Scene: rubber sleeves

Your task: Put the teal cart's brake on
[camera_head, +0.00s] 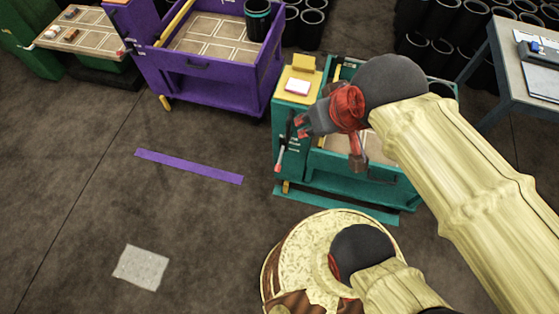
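The teal cart (345,186) stands right of centre, partly hidden behind my arm. On its left end panel is a dark lever with a pale reddish tip (279,160), hanging down at a slight slant; I take it for the brake lever. A small yellow piece (286,187) shows low on the same end. My gripper (301,126), dark with red parts, is in front of the cart's upper left end, just right of the lever's upper part. I cannot tell whether it touches the lever, and its finger opening is too small to judge.
A purple cart (205,88) stands at the back left, with a purple floor strip (188,166) before it. A teal strip (335,205) lies before the teal cart. A grey table (507,62) is at right, black sleeves (440,18) behind. The left floor is mostly clear.

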